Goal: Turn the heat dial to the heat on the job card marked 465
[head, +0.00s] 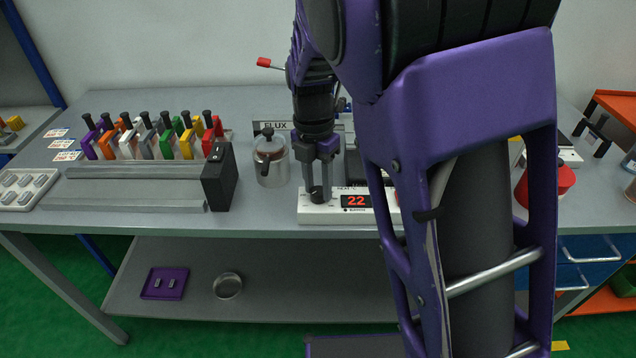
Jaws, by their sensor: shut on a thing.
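The heat unit (325,216) is a white box at the front edge of the bench. Its red display (356,201) reads 22, with a heat label above it. The dark heat dial (318,195) stands on the unit's left part. My gripper (319,186) points down over the unit, its fingers shut on the dial from both sides. The dial's pointer and any scale are hidden or too small to read. Three small job cards (68,155) lie at the bench's far left; their print is too small to read, so I cannot tell which is marked 465.
A lidded glass jar (271,163) stands close left of my gripper. A row of coloured clamps (150,140) stands behind metal rails and a black block (219,178). A red object (562,177) is at the right. My arm hides much of the bench's right side.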

